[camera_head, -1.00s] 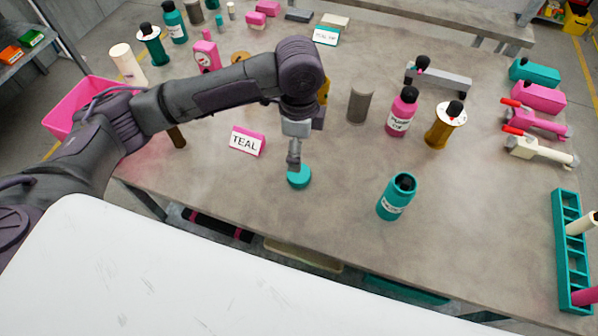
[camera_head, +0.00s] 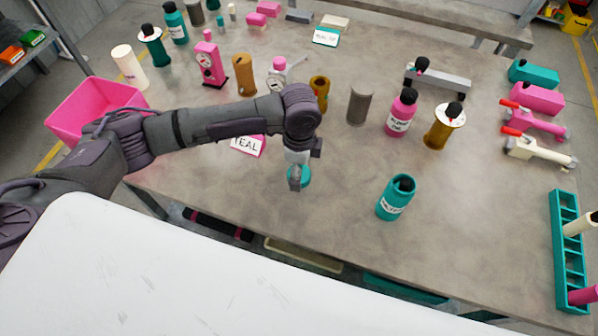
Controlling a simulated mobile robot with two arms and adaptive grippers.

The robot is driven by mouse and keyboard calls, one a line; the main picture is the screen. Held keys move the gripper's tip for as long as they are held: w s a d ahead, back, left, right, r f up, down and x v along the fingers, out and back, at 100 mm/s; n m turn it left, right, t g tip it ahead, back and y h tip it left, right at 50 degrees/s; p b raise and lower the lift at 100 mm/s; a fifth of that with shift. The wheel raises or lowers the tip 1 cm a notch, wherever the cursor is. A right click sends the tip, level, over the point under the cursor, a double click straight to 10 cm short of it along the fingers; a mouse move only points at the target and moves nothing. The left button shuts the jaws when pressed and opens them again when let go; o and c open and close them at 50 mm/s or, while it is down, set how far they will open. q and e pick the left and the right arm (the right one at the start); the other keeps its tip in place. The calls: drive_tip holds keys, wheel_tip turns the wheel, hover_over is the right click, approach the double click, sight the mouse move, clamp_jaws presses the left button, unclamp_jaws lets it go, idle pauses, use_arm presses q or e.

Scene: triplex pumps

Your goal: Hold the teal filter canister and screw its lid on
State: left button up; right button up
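My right gripper is not in view.
A grey cylinder (camera_head: 358,106), a pink bottle (camera_head: 401,113) and a gold spool-like part (camera_head: 444,126) stand behind the canister. A teal rack (camera_head: 570,250) lies at the right edge. The table around the canister is clear.

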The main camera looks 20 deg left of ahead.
use_arm(q)
drive_tip(key=shift+f, duration=0.65)
drive_tip(key=c, duration=1)
drive_tip(key=shift+r, duration=0.55)
wheel_tip(320, 180, up, 3)
drive_tip(key=shift+f+b, duration=0.2)
drive_tip(key=shift+b, duration=0.1)
drive_tip(key=d+r+b, duration=0.1)
drive_tip(key=d+r, duration=0.6)
drive_tip(key=d, duration=0.4)
drive_tip(key=shift+w+d+r+b, duration=0.2)
drive_tip(key=shift+w+d+b, duration=0.1)
drive_tip(key=shift+w+b, duration=0.05)
